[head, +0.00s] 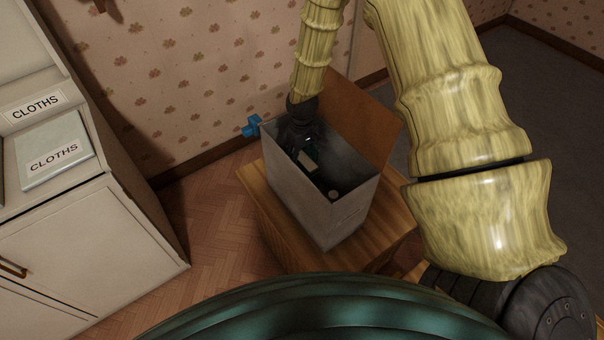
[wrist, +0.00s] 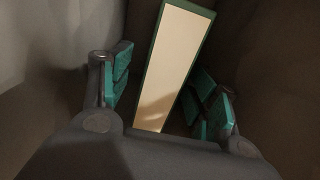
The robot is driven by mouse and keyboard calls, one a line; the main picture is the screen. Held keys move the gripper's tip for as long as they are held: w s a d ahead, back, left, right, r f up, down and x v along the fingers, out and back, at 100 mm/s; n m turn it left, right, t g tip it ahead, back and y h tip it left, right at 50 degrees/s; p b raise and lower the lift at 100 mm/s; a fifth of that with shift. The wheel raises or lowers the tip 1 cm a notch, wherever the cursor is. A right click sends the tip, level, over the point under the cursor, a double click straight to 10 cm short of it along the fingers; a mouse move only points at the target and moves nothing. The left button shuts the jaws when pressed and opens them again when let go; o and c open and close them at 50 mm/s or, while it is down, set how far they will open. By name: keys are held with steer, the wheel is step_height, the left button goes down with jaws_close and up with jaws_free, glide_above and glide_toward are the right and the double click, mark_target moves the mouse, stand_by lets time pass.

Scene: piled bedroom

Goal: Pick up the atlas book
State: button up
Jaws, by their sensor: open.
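A book with a dark green cover and cream page edges, likely the atlas book (wrist: 178,62), stands tilted between my fingers in the wrist view; its title does not show. A small pale strip of it shows in the head view (head: 308,161). My gripper (wrist: 167,92) is open, with teal pads on either side of the book and a visible gap to it on the left. In the head view my gripper (head: 303,140) reaches down inside an open grey box (head: 330,222). The book's lower part is hidden.
The box stands on a wooden table (head: 250,178), its brown flap (head: 355,115) raised at the back right. Its walls are close around my gripper. A blue object (head: 251,127) is behind the box.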

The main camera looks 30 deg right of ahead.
steer(key=shift+f+p, duration=0.45)
steer(key=shift+f, duration=1.4)
jaws_close()
